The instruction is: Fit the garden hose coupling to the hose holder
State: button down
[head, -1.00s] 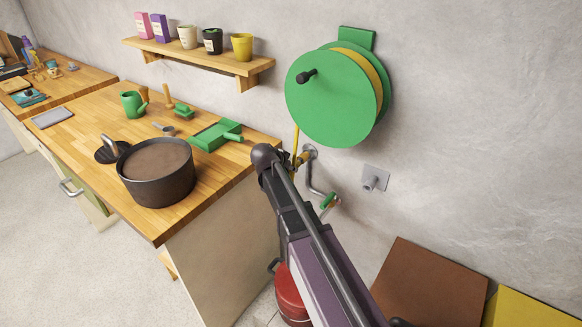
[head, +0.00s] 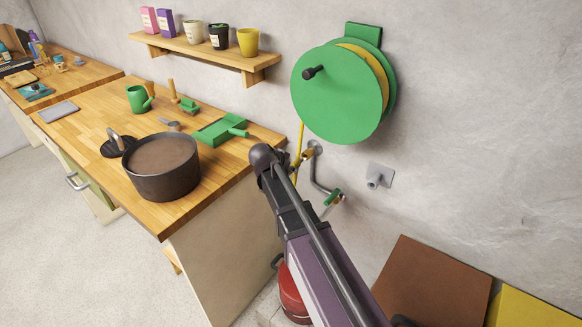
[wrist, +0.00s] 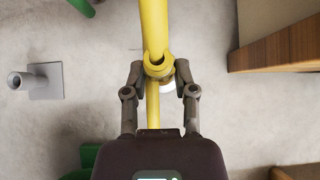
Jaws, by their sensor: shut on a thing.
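In the wrist view my gripper (wrist: 160,74) is shut on the yellow coupling (wrist: 158,65) at the end of the yellow hose (wrist: 154,25). The coupling's round opening shows between the fingertips. The grey hose holder (wrist: 30,81), a square wall plate with a round stub, is to the left of the gripper and apart from it. In the head view the holder (head: 378,177) is on the wall below the green reel (head: 340,92), with its stub bare.
A metal pipe with a green-handled tap (head: 332,199) is on the wall left of the holder. The wooden workbench (head: 205,203) with a large pot (head: 161,180) is at left. A brown box (head: 435,285) and red canister (head: 292,292) stand below. The wall around the holder is clear.

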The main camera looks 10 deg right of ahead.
jog(key=shift+s+a, duration=0.3)
jog(key=shift+s+d, duration=0.1)
dwell(0.5)
